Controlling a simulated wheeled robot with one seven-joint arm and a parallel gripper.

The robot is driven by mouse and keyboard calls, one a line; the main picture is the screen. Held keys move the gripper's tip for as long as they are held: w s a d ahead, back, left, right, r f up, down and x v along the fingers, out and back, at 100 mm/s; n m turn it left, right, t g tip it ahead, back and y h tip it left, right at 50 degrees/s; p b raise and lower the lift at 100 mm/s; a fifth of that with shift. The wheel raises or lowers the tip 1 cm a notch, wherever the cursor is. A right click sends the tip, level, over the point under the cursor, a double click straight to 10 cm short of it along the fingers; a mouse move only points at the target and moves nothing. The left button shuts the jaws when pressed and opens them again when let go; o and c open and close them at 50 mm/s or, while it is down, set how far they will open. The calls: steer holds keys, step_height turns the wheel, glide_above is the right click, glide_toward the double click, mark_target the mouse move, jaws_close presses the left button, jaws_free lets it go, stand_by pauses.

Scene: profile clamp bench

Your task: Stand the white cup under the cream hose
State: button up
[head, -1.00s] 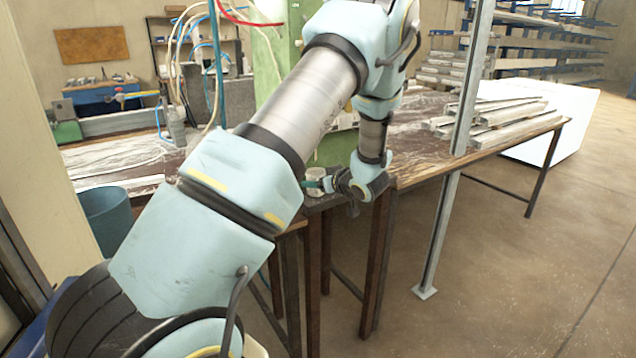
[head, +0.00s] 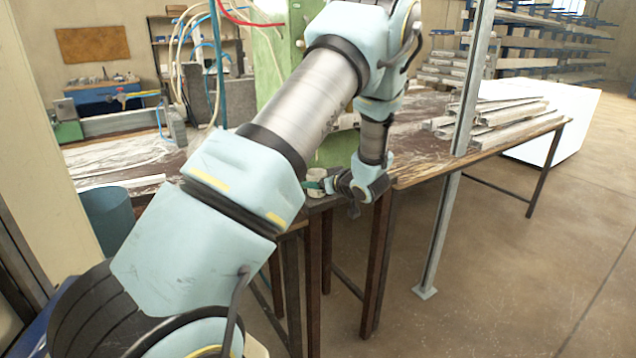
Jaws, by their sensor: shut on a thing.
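The white cup (head: 317,176) is small in the head view, at the front edge of the bench below the green machine column. My gripper (head: 319,185) is shut on the cup from the right, with a dark green finger across its side. The cup looks upright. I cannot tell whether its base touches the bench. The cream hose (head: 274,52) seems to be the pale line curving down in front of the green column. Its lower end is hidden behind my arm. Other pale hoses (head: 176,62) hang further left, apart from the cup.
The green column (head: 268,80) stands behind my arm. A metal post (head: 466,95) and stacked profiles (head: 505,115) are at right. A blue-green bin (head: 108,215) stands at left.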

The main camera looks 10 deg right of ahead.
steer(key=shift+f, duration=0.2)
steer(key=o, duration=1.6)
steer(key=shift+c, duration=0.2)
steer(key=shift+s+d, duration=0.1)
steer(key=s+d+p, duration=0.2)
steer(key=s+d, duration=0.2)
steer(key=s, duration=0.4)
steer(key=shift+s, duration=0.4)
